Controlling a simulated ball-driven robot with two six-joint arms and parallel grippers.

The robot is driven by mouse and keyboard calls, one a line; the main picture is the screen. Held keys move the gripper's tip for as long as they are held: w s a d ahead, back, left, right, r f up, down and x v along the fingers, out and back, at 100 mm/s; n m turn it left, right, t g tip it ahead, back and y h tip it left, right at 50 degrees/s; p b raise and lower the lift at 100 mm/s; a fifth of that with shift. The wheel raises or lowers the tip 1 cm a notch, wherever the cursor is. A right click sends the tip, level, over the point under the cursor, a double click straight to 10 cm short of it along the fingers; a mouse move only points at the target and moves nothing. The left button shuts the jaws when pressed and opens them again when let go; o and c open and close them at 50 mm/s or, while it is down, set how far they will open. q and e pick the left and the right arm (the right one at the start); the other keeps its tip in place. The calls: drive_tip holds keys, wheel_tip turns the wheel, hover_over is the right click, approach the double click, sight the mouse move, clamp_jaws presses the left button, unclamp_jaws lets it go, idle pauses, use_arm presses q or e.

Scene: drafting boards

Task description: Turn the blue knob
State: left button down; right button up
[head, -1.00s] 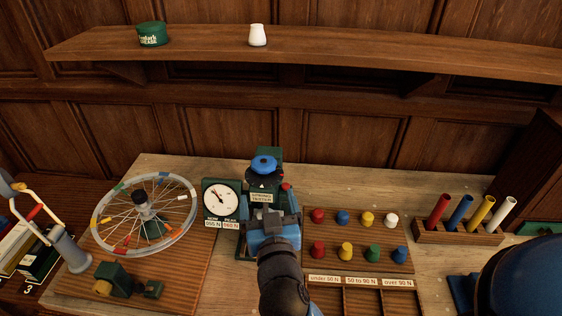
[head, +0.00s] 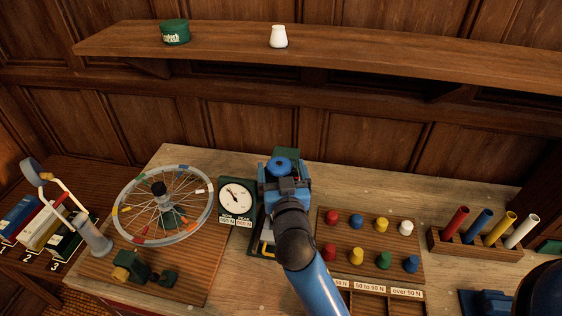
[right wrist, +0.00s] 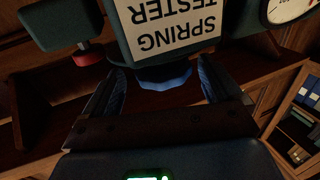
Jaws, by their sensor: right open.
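The blue knob (head: 284,166) sits on top of the green spring tester (head: 289,153) in the middle of the bench. In the right wrist view, the blue knob (right wrist: 165,77) shows beyond and between my fingers, partly hidden behind the upside-down "SPRING TESTER" label (right wrist: 170,28). My right gripper (head: 286,183) is at the tester, close in front of the knob, and hides much of the tester in the head view. In the right wrist view, the right gripper (right wrist: 161,82) is open with nothing held. I cannot tell whether a finger touches the knob. My left gripper is not in view.
A dial gauge (head: 237,197) stands just left of the tester, with a spoked wheel (head: 208,215) farther left. A board of coloured pegs (head: 369,240) lies to the right, then a rack of coloured tubes (head: 465,245). A shelf (head: 350,49) runs above.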

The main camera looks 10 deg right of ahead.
drive_tip(key=shift+w+r, duration=0.15)
drive_tip(key=shift+w, duration=0.4)
drive_tip(key=shift+w+a, duration=0.2)
drive_tip(key=shift+w, duration=0.15)
drive_tip(key=shift+d, duration=0.15)
drive_tip(key=c, duration=0.4)
drive_tip(key=shift+s, duration=0.1)
drive_tip(key=c, duration=0.6)
drive_tip(key=shift+o, duration=0.2)
drive_tip(key=shift+f+m+h+b, duration=0.25)
drive_tip(key=shift+m+h+b, duration=0.15)
drive_tip(key=shift+h+b, duration=0.35)
drive_tip(key=m+h+b, duration=0.1)
drive_tip(key=b, duration=0.1)
drive_tip(key=m+g+h+b, duration=0.1)
drive_tip(key=h+b, duration=0.1)
drive_tip(key=m+g+h+b, duration=0.1)
drive_tip(key=h+b, duration=0.1)
drive_tip(key=b, duration=0.1)
drive_tip(key=shift+a+f+m, duration=0.1)
drive_tip(key=shift+a+m, duration=0.15)
drive_tip(key=shift+m, duration=0.05)
drive_tip(key=shift+r+m+g+h+b, duration=0.25)
drive_tip(key=shift+m+g+h+b, duration=0.65)
drive_tip(key=shift+h+b, duration=0.45)
